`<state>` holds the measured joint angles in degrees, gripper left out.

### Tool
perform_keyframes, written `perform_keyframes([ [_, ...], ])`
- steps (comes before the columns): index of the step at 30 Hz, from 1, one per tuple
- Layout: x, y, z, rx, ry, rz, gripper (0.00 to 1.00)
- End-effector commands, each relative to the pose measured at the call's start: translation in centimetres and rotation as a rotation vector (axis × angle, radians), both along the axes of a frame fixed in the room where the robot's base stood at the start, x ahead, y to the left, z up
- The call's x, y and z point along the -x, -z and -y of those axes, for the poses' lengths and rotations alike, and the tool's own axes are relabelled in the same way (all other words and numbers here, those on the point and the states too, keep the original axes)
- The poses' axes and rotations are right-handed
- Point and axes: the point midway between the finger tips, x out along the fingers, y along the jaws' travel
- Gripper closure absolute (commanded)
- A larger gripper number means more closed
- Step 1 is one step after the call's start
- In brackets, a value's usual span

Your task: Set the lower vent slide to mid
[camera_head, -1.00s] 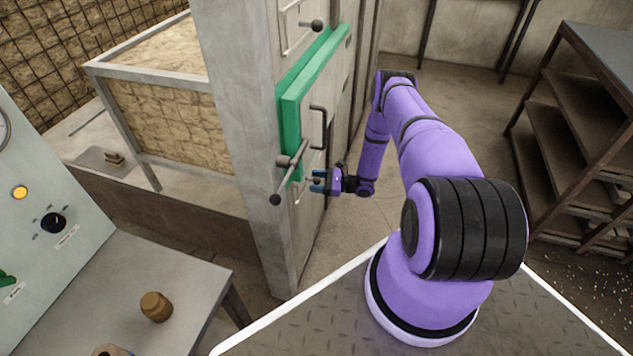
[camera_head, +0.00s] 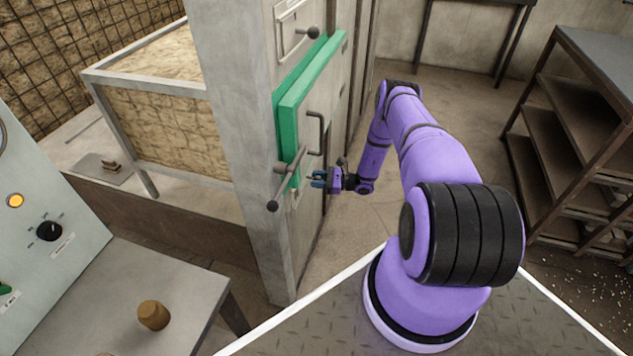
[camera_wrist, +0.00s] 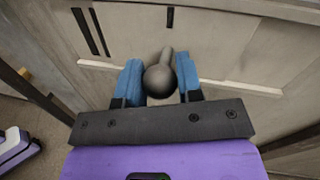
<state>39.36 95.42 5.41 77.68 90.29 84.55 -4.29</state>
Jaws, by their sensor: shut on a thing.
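My gripper (camera_head: 318,179) is at the lower part of the furnace-like front, just below and right of the green door (camera_head: 312,85). In the wrist view its two blue fingers (camera_wrist: 158,82) are shut on a dark round knob (camera_wrist: 160,79), one finger on each side. The knob's stem runs to a grey panel (camera_wrist: 225,40) behind it, which I take as the lower vent slide. Dark upright slots (camera_wrist: 90,32) show left of the knob, and a short one (camera_wrist: 170,17) shows above it. In the head view the gripper hides the knob.
A bar handle with a ball end (camera_head: 288,180) juts from the green door close left of my gripper. An upper knob (camera_head: 313,33) is above the door. A shelf rack (camera_head: 580,130) stands right.

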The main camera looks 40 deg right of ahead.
Motion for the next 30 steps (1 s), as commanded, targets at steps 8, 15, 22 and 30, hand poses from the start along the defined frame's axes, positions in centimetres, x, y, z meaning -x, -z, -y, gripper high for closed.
perform_keyframes([
  [8,0.0,0.0,0.0,0.001,0.0,-0.001,0.42],
  [15,0.5,0.0,0.6,0.0,0.002,0.0,0.42],
  [22,2.9,0.0,3.4,0.0,0.004,0.0,0.42],
  [30,5.9,0.0,6.9,0.001,0.002,-0.001,0.42],
])
